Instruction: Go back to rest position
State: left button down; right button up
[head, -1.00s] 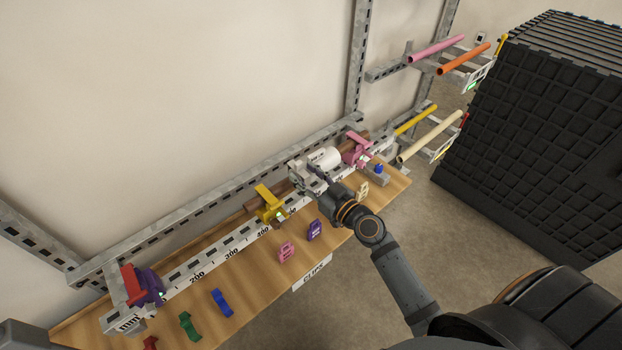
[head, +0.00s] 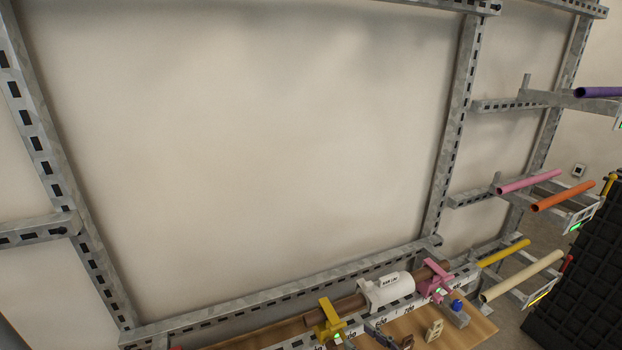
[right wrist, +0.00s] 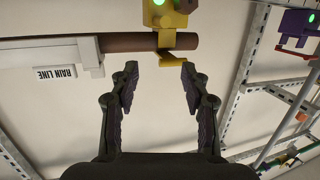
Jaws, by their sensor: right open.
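My right gripper (right wrist: 158,68) is open and empty in the right wrist view, its two dark fingers apart. Beyond its fingertips are the yellow clamp (right wrist: 178,40) and the brown pipe (right wrist: 128,41); the pipe does not look gripped. In the head view only a little dark part of the right gripper (head: 374,328) shows at the bottom edge, beside the rail and near the yellow clamp (head: 329,322). My left gripper is not in view.
A white fitting (head: 388,290) sits on the pipe between the yellow and pink (head: 434,284) clamps. A tan clip (head: 434,331) stands on the wooden bench. Coloured pipes (head: 530,181) rest on racks at right, beside a black crate (head: 572,300). The wall ahead is bare.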

jog(key=s+f+g+h, duration=0.4)
jog(key=s+f+g, duration=0.2)
jog(key=s+f, duration=0.15)
jog(key=s+d+f+m+g+h, duration=0.3)
jog(key=s+d+m+h, duration=0.3)
jog(key=d, duration=0.4)
jog(key=s+d+f+g, duration=0.1)
jog(key=d+f, duration=0.1)
jog(key=f, duration=1.1)
jog(key=s+d+f+g, duration=0.1)
jog(key=s+f, duration=0.1)
jog(key=f, duration=1.1)
jog(key=s+d+f+g, duration=0.1)
jog(key=s+f, duration=1.5)
jog(key=s, duration=0.2)
jog(key=shift+s+d+f+m, duration=0.15)
jog(key=shift+s+f+m, duration=0.05)
jog(key=shift+m, duration=0.1)
